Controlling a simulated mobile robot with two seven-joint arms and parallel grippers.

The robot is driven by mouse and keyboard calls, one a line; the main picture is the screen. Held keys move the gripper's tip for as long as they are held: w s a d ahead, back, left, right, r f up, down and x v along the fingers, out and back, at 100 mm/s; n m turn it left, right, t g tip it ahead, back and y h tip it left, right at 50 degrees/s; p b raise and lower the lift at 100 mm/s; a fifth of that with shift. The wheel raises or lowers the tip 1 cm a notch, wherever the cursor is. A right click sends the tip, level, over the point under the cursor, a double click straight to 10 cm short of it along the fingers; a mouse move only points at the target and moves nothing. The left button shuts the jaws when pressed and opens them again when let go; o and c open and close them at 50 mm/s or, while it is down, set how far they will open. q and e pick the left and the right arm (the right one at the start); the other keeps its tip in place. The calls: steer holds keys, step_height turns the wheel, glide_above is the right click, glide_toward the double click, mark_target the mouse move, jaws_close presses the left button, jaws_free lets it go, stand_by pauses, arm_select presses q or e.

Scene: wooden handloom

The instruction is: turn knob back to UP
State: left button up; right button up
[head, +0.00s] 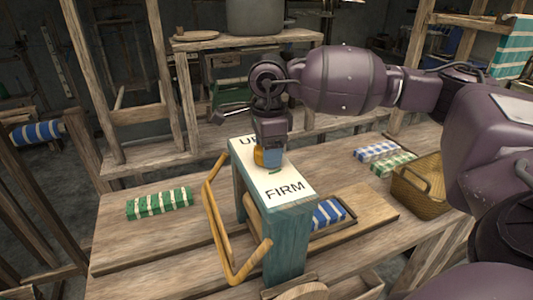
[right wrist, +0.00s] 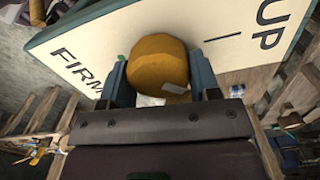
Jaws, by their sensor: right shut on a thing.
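The yellow-orange knob (right wrist: 158,62) sits on a white label plate (right wrist: 215,28) marked UP and FIRM. In the head view the knob (head: 259,157) is mostly hidden behind my right gripper (head: 271,156). The plate tops a teal wooden stand (head: 288,240); FIRM is at the near end and UP at the far end, partly covered by my arm. In the right wrist view my right gripper (right wrist: 160,85) has its two blue fingers on either side of the knob, shut on it. Which mark the knob points to cannot be told. My left gripper is not in view.
A yellow wooden frame handle (head: 212,215) leans at the stand's left. A green striped cloth roll (head: 160,203) lies on the table at left. A blue striped roll (head: 327,213) lies right of the stand. A wicker basket (head: 420,185) stands at right.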

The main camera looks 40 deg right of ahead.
steer(key=shift+f+n+b, duration=0.15)
steer(key=shift+n+b, duration=0.2)
steer(key=shift+n, duration=0.55)
steer(key=n+b, duration=0.2)
steer(key=n, duration=0.3)
steer(key=shift+w, duration=0.15)
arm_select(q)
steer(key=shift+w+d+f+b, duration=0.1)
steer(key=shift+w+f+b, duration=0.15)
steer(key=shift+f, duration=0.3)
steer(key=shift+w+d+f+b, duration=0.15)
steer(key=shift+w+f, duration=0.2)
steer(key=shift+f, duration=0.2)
arm_select(e)
steer(key=shift+r+n, duration=0.2)
steer(key=shift+n, duration=0.8)
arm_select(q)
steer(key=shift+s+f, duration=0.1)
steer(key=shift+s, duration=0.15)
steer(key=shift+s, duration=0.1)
arm_select(e)
steer(key=o, duration=0.9)
steer(key=shift+r, duration=0.1)
